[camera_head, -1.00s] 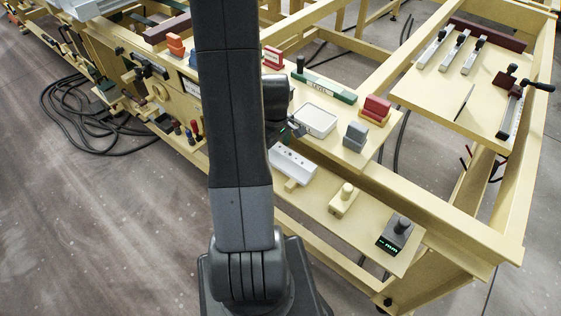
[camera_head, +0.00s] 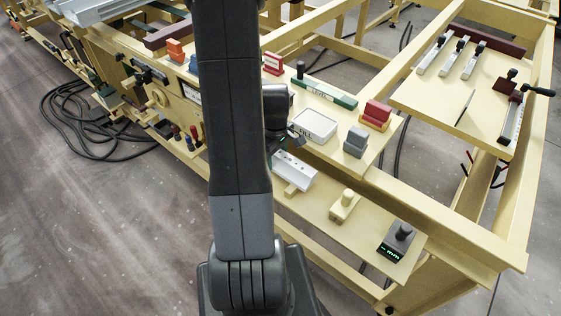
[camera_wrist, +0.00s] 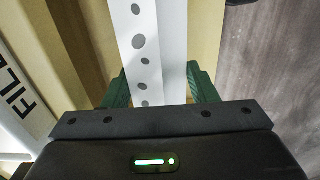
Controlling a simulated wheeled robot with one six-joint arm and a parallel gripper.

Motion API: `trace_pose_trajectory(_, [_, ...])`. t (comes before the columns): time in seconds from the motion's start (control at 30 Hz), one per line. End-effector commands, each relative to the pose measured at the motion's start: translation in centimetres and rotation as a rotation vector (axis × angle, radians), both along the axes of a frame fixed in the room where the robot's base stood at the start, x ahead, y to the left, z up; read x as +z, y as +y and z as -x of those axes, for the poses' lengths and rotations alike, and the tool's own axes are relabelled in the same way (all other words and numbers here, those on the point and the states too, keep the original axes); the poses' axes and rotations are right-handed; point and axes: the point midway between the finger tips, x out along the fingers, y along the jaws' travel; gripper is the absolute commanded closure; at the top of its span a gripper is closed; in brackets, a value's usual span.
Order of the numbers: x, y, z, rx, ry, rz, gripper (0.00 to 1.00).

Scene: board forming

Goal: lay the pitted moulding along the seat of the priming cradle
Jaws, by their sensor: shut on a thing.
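The pitted moulding (camera_wrist: 146,50) is a white bar with dark grey spots, running away between my gripper's green fingers in the wrist view. My gripper (camera_wrist: 160,92) is shut on it. In the head view the moulding (camera_head: 293,170) is a short white piece low beside my arm, above the lower shelf. I cannot tell whether it touches the wooden piece below it. My gripper is mostly hidden there behind my arm. I cannot tell which thing is the priming cradle; a light grey channel (camera_head: 100,9) lies at the far upper left.
A white tray marked FILL (camera_head: 316,125), a green level (camera_head: 328,90), and grey (camera_head: 356,141) and red (camera_head: 376,115) blocks sit on the upper shelf. A wooden block (camera_head: 344,206) and a dark gauge (camera_head: 397,242) stand on the lower shelf. Cables lie on the floor at left.

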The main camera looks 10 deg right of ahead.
Motion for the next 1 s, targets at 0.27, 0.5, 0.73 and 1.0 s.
trace_pose_trajectory(0.27, [2.1,0.0,0.0,0.0,-0.001,0.0,0.85])
trace_pose_trajectory(0.5, [4.0,0.0,-0.1,0.0,-0.003,0.0,0.85])
trace_pose_trajectory(0.73, [5.7,0.0,0.0,0.0,-0.001,0.0,0.85])
trace_pose_trajectory(1.0, [7.8,0.0,-0.1,0.0,-0.003,0.0,0.85])
